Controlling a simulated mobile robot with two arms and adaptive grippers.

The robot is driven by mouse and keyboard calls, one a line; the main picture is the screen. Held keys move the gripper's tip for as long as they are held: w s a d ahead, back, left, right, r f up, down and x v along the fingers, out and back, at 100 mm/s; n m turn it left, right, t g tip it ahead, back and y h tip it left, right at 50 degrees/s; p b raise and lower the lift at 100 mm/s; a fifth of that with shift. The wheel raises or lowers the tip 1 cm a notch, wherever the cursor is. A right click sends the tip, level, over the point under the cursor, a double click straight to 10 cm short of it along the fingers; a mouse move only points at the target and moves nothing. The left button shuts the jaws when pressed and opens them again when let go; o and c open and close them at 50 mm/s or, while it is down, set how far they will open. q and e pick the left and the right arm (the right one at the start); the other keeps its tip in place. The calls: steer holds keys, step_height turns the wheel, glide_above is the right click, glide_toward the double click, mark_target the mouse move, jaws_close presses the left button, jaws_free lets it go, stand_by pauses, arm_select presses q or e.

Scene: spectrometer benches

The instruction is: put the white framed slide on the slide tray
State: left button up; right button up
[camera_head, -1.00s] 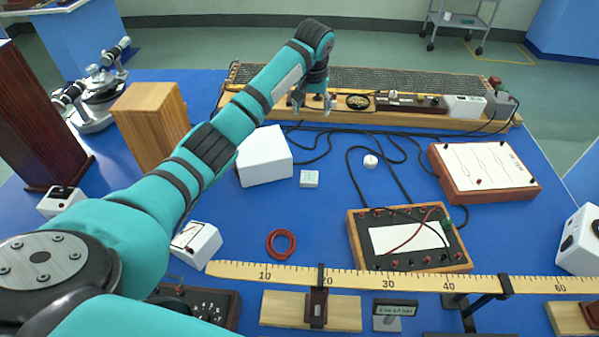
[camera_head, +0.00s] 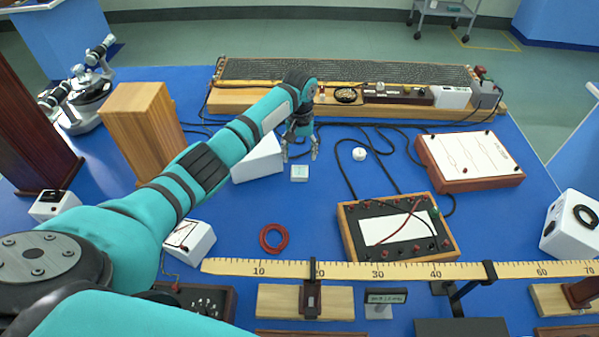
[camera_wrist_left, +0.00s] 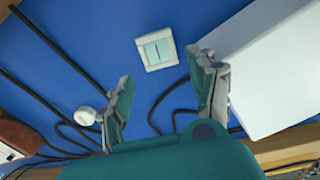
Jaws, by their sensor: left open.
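The white framed slide (camera_head: 300,173) lies flat on the blue bench top, a small white square with a pale centre. It also shows in the left wrist view (camera_wrist_left: 157,49), past the fingertips. My left gripper (camera_head: 300,156) is open and empty, pointing down just behind the slide in the head view. In the wrist view its two fingers (camera_wrist_left: 163,72) are spread apart, and the slide is clear of both. I cannot make out for certain which thing is the slide tray. My right gripper is not in view.
A white box (camera_head: 256,160) stands close left of the slide, near one finger. Black cables (camera_head: 345,178) and a small white round knob-like piece (camera_head: 359,154) lie to the right. A circuit board (camera_head: 352,245), red coil (camera_head: 273,238) and ruler (camera_head: 340,269) are nearer. Blue surface before the slide is free.

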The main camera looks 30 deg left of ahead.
mark_target(300, 168)
arm_select(q)
step_height(300, 168, down, 6)
steer(key=shift+r, duration=0.1)
steer(key=c, duration=1)
steer(key=shift+c, duration=0.2)
steer(key=shift+r, duration=0.15)
